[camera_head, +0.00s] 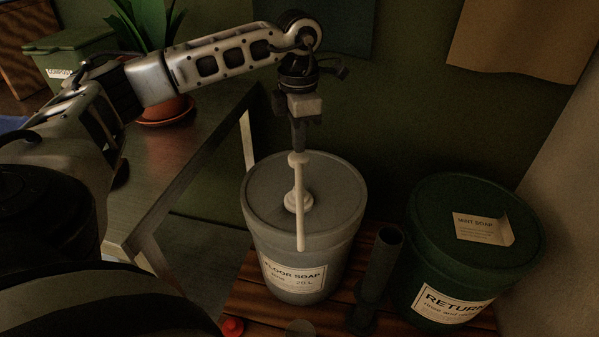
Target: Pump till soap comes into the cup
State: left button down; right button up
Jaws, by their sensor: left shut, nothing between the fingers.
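A grey bucket (257,235) labelled floor soap stands upright with its lid on. A pale pump (299,199) rises from the middle of the lid, and its long spout (300,232) points toward the front edge of the bucket. My left gripper (298,148) is shut, pointing down right above the pump head (298,158); it holds nothing. I cannot tell whether its tips touch the head. No cup shows clearly; a small grey round thing (300,327) is cut off at the bottom edge, below the spout. No soap is visible. My right gripper is out of view.
A dark upright tube (382,265) stands right of the grey bucket on wooden slats (257,300). A green bucket (424,250) labelled return is further right. A red object (232,326) lies front left. A table (170,165) with a potted plant (165,108) is left.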

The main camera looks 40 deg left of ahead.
aim_at(298, 156)
pick_arm(q)
jog(key=shift+f, duration=0.1)
jog(key=shift+f+b, duration=1.75)
jog(key=shift+f, duration=0.8)
jog(key=shift+r, duration=0.15)
jog(key=shift+r+p, duration=2.15)
jog(key=shift+r, duration=0.3)
notch_tip(298, 156, up, 6)
jog(key=p, duration=0.5)
